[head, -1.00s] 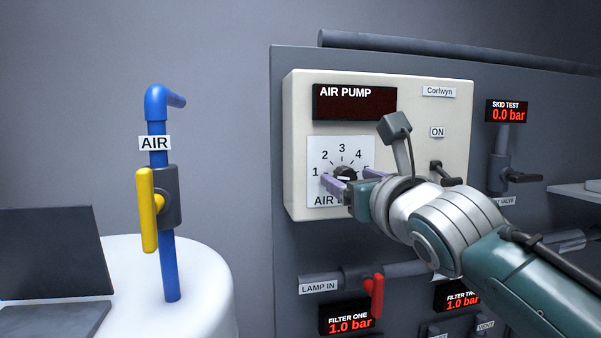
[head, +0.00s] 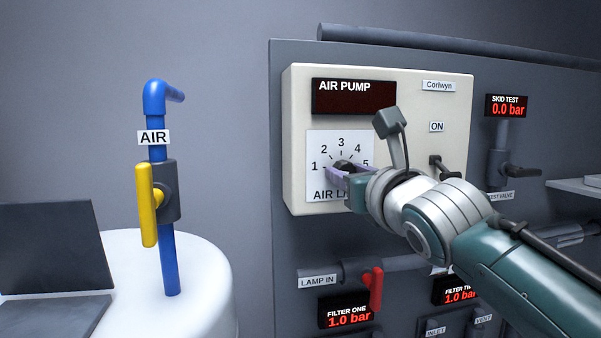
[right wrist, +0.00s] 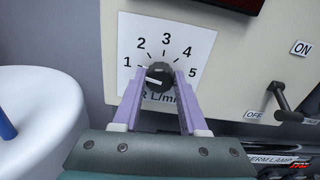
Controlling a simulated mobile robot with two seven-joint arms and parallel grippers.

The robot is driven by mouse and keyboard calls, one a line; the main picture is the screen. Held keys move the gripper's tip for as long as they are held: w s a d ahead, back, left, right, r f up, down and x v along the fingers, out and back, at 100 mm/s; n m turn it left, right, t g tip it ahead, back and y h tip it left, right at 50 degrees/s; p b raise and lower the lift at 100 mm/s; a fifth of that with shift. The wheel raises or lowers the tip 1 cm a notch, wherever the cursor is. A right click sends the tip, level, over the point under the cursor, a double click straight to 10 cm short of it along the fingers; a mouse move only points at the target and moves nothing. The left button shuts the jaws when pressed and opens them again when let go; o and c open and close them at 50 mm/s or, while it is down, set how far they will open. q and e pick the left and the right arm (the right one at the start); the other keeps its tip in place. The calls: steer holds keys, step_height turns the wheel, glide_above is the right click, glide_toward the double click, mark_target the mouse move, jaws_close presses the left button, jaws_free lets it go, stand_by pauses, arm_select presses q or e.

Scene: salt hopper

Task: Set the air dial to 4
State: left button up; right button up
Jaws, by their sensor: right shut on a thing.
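The air dial is a dark round knob (head: 346,165) on a white scale plate (head: 320,147) marked 1 to 5, on the cream air pump box. In the right wrist view the knob (right wrist: 158,75) has a white mark pointing left, near the 1. My right gripper (head: 347,173) is shut on the knob, with one lilac finger on each side, as the right wrist view also shows (right wrist: 160,84). The fingers and hand hide part of the lower label. My left gripper is out of view.
The air pump display (head: 354,97) is dark. A black switch lever (head: 449,170) sits right of the dial, close to my arm. A red lamp valve handle (head: 376,289) is below. A yellow handle (head: 147,207) on a blue pipe stands at left.

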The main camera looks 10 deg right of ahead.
jaws_close()
steer(key=shift+m, duration=0.4)
steer(key=m, duration=0.3)
steer(key=shift+m, duration=0.3)
steer(key=m+b, duration=0.3)
steer(key=m, duration=1.6)
steer(key=shift+m, duration=0.3)
steer(key=shift+f, duration=0.1)
